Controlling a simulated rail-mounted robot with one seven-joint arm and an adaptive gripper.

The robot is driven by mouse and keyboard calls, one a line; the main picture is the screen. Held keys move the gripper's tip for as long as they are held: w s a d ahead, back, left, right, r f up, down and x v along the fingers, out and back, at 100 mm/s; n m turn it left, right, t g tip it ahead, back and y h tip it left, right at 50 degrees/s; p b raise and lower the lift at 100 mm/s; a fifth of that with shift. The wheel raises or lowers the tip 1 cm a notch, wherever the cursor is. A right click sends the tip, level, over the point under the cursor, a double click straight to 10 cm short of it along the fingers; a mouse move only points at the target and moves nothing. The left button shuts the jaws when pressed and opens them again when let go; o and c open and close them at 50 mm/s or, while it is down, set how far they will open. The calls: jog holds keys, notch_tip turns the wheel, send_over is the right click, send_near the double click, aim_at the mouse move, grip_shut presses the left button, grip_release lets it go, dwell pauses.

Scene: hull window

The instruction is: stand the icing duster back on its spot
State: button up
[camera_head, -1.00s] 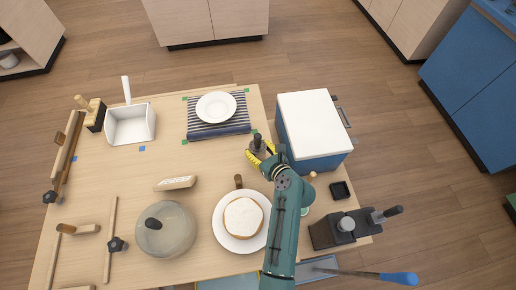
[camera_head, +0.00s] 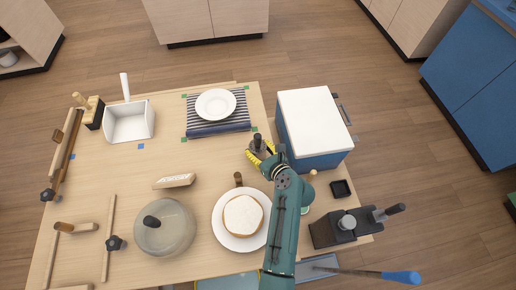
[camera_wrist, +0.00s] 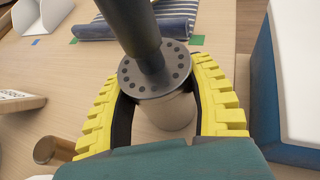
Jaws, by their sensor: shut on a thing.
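The icing duster (camera_wrist: 165,105) is a metal cylinder with a perforated top and a dark handle (camera_wrist: 135,30) rising from it. In the head view the duster (camera_head: 258,143) is between the striped cloth and the white-lidded box. My gripper (camera_head: 259,152) has its yellow fingers around the duster's body, and they also show on both sides of it in the wrist view (camera_wrist: 162,85). The duster looks roughly upright. Its base is partly hidden, and I cannot tell whether it touches the table.
The white-lidded blue box (camera_head: 313,120) stands close on the right. A striped cloth (camera_head: 218,128) with a white plate (camera_head: 216,104) and green corner marks lies behind left. A cake (camera_head: 243,215) sits on a plate in front. A small black tray (camera_head: 341,188) is at right.

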aim_at(262, 154)
jog(key=shift+f, duration=0.2)
jog(key=o, duration=1.3)
jog(key=shift+s+d+r+p, duration=0.25)
jog(key=shift+s+r+p, duration=0.1)
jog(key=shift+p, duration=0.25)
jog(key=shift+p+v, duration=1.1)
jog(key=shift+v, duration=0.05)
jog(key=p+v, duration=0.3)
jog(key=shift+s+d+r, duration=0.15)
jog(key=shift+s+d, duration=0.05)
jog(key=shift+s, duration=0.05)
jog(key=shift+s+d+p, duration=0.25)
jog(key=shift+s+p, duration=0.15)
jog(key=shift+s, duration=0.05)
